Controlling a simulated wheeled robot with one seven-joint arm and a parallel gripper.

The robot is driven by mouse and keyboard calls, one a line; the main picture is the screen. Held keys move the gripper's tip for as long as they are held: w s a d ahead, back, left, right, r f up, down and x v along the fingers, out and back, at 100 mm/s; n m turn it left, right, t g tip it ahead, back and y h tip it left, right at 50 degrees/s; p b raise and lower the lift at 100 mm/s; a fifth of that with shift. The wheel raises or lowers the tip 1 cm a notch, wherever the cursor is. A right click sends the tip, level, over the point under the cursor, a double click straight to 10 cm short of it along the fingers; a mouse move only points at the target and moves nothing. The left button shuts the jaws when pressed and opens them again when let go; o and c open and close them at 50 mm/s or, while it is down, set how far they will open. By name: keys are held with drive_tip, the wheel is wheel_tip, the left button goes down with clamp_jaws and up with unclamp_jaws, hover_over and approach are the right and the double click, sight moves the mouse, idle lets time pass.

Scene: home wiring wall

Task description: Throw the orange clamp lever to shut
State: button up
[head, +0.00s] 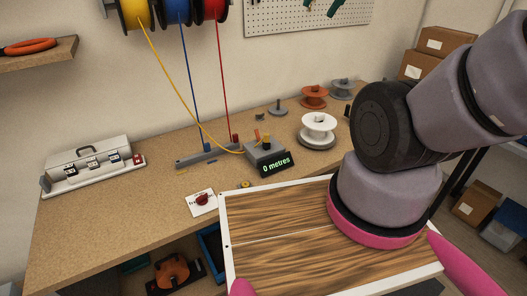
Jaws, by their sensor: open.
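The small orange clamp lever (257,134) stands up, leaning slightly, at the back left of a grey measuring box (264,151) on the workbench. It is too small for me to tell its exact angle. A dark knob-like part with a yellow-orange base (266,141) is beside it. The yellow wire (177,91) runs down from its reel to the left side of the box. A display (276,164) on the front reads "0 metres".
A white spool (318,131) stands right of the box, with orange (313,97) and grey spools behind. A grey rail (210,154) holds the blue and red wires. A red knob on a white card (202,203) lies in front.

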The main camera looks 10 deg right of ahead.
drive_tip(key=shift+w+n+g, duration=0.3)
drive_tip(key=shift+w, duration=0.1)
drive_tip(key=n+g+h, duration=0.8)
drive_tip(key=n+h, duration=0.5)
drive_tip(key=n, duration=0.8)
hover_over(258, 135)
drive_tip(key=s+a, duration=0.2)
drive_tip(key=a, duration=0.3)
wheel_tip(258, 135, down, 32)
drive_tip(key=a+f+n+t+h, duration=0.2)
drive_tip(key=f+n, duration=0.1)
drive_tip(key=f, duration=0.2)
drive_tip(key=a+f+n+t+h, duration=0.2)
drive_tip(key=f+n, duration=0.1)
drive_tip(key=f, duration=0.2)
drive_tip(key=a+f+n+t+h, duration=0.2)
drive_tip(key=a+f+n+t, duration=0.1)
drive_tip(key=f, duration=0.3)
drive_tip(key=shift+s+n, duration=0.35)
drive_tip(key=shift+n, duration=0.25)
drive_tip(key=x, duration=1)
drive_tip(key=shift+w+d, duration=0.1)
drive_tip(key=shift+d, duration=0.2)
clamp_jaws()
